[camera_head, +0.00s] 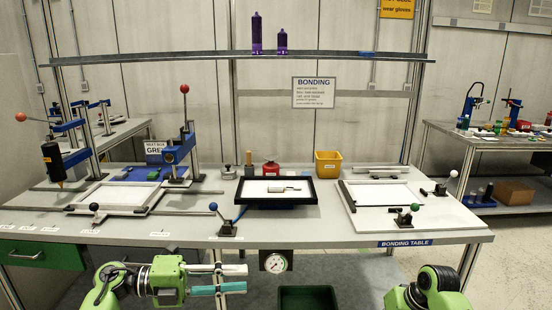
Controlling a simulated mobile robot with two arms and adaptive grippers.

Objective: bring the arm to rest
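My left arm (165,279), green and black, comes in at the lower left, in front of the bonding table. My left gripper (240,279) points to the right with its two fingers apart, one pale and one teal, and nothing between them. It is below and in front of the table's front edge, touching nothing that I can see. Part of my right arm (435,288) shows at the lower right; its gripper is out of the picture.
The bonding table (350,232) spans the view, with a pressure gauge (275,262) under its front edge. On it are a black-framed tray (314,191), a yellow bin (328,164) and a red container (271,168). A dark green bin (308,297) stands below.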

